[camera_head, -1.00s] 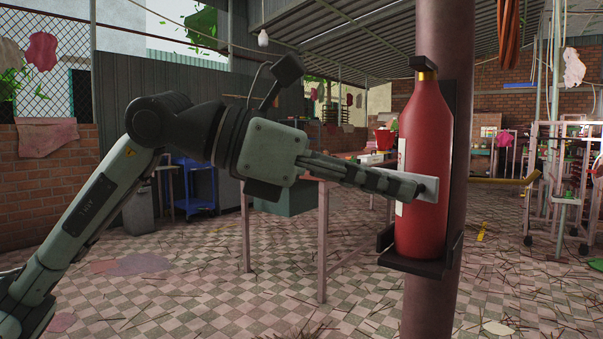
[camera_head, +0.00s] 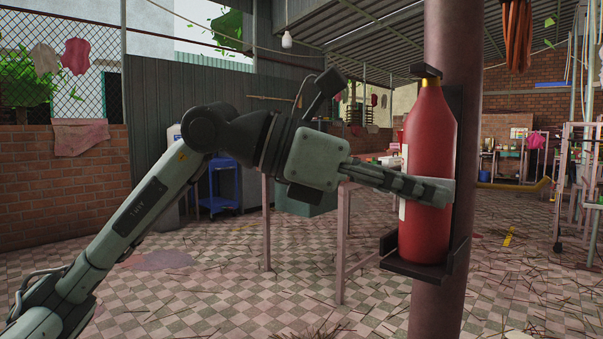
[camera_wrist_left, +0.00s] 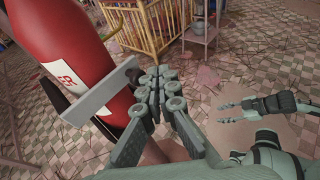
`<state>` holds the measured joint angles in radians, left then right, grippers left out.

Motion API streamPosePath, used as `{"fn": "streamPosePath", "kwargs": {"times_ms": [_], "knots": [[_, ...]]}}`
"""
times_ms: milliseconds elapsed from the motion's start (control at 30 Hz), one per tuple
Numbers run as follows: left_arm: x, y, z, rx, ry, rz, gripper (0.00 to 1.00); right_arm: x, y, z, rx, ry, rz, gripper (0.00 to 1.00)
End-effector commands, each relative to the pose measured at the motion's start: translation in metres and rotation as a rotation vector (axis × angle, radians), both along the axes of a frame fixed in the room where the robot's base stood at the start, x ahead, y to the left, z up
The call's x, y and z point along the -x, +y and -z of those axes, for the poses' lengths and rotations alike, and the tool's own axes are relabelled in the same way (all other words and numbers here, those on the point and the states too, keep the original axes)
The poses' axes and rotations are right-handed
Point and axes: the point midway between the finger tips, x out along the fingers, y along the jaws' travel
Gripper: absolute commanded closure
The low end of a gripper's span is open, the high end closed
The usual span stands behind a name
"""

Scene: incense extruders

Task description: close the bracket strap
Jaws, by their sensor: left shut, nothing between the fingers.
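A red bottle-shaped cylinder (camera_head: 428,135) with a black top stands upright in a dark bracket (camera_head: 425,268) on a pole. A pale grey strap (camera_head: 446,183) crosses its lower front; the strap (camera_wrist_left: 98,92) also shows across the cylinder (camera_wrist_left: 72,40) in the left wrist view. My left gripper (camera_head: 445,194) is shut and empty, its fingers lying in front of the strap and hiding much of it. In the left wrist view the fingers (camera_wrist_left: 163,80) are beside the strap's end. I cannot tell whether the strap is latched. My right gripper (camera_wrist_left: 222,113) is open and empty, low at right.
The bracket is fixed to a thick brown pole (camera_head: 455,45). A pale table frame (camera_head: 343,245) stands behind my left arm, with a blue cart (camera_head: 218,190) farther back. Racks stand at the right. The tiled floor in front is mostly open, with thin sticks scattered about.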

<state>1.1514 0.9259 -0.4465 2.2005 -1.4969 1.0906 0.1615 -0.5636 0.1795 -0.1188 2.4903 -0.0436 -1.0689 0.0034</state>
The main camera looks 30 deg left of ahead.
Motion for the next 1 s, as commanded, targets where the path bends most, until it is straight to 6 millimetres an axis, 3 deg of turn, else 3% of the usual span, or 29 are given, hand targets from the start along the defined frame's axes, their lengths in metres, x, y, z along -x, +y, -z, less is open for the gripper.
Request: {"fn": "streamPosePath", "kwargs": {"times_ms": [633,1000], "knots": [[-0.002,-0.001,0.000,0.000,0.000,0.000,1.00,0.001,-0.001,0.002,0.003,0.009,0.003,0.60],[-0.016,0.005,0.000,0.000,0.000,-0.002,1.00,0.001,-0.001,0.001,0.004,0.008,0.002,0.60]]}}
